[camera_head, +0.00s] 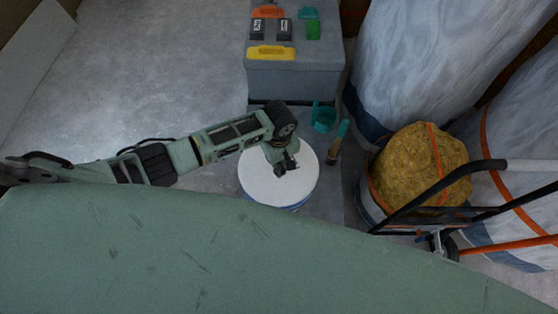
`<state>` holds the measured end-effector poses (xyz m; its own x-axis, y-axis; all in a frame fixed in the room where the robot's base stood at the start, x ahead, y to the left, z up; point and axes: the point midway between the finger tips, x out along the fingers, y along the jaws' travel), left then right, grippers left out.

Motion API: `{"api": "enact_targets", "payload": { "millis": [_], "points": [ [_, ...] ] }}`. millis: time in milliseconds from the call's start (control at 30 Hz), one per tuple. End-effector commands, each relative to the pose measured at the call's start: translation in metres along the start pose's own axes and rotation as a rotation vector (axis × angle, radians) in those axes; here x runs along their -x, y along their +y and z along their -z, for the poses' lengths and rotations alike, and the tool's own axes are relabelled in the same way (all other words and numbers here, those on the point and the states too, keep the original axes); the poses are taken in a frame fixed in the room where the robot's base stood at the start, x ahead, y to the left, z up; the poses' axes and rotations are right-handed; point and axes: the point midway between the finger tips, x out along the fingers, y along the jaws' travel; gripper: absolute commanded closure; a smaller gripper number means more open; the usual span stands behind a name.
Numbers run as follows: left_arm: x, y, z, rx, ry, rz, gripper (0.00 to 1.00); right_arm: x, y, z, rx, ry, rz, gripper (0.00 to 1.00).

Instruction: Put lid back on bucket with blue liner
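A round white lid (262,188) lies flat, seen from above, just beyond my green body. A thin strip of blue (296,208) shows below its near rim, where the bucket with the blue liner is. The rest of the bucket is hidden by the lid and my body. My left gripper (287,168) points down over the middle of the lid, its dark fingers at or just above the surface. I cannot tell whether they touch or grip anything. My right gripper is not in view.
A grey toolbox (295,78) with coloured items on top stands behind the lid. A teal cup (323,117) and a brush (338,142) are at its right. A hand truck (420,205), a yellow bundle (418,165) and large wrapped sacks (430,60) crowd the right. The left floor is clear.

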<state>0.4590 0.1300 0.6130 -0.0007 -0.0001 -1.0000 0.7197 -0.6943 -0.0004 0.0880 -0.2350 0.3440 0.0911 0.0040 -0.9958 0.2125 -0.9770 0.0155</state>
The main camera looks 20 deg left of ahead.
Motion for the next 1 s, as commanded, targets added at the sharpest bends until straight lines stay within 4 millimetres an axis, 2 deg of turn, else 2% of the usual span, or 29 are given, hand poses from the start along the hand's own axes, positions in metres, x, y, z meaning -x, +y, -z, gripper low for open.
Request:
{"api": "enact_targets", "payload": {
  "millis": [67, 100, 333, 567, 767, 1000],
  "points": [
    [0.0003, 0.0003, 0.0001, 0.0, 0.0, -0.001, 1.0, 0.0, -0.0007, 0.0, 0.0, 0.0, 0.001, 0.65],
    [0.0003, 0.0003, 0.0001, 0.0, 0.0, -0.001, 0.82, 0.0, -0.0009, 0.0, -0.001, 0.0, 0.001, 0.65],
    [0.0003, 0.0002, 0.0001, 0.0, 0.0, 0.0, 0.61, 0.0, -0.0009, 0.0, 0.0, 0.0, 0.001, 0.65],
    [-0.0001, -0.0002, 0.0001, 0.0, 0.0, 0.0, 0.6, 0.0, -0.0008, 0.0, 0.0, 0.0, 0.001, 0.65],
    [-0.0001, -0.0002, 0.0002, 0.0, 0.0, 0.0, 0.43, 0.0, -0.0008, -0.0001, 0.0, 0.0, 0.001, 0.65],
    [0.0, -0.0002, 0.0002, 0.0, 0.0, 0.0, 0.43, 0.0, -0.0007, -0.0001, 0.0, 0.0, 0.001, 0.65]
  ]
}}
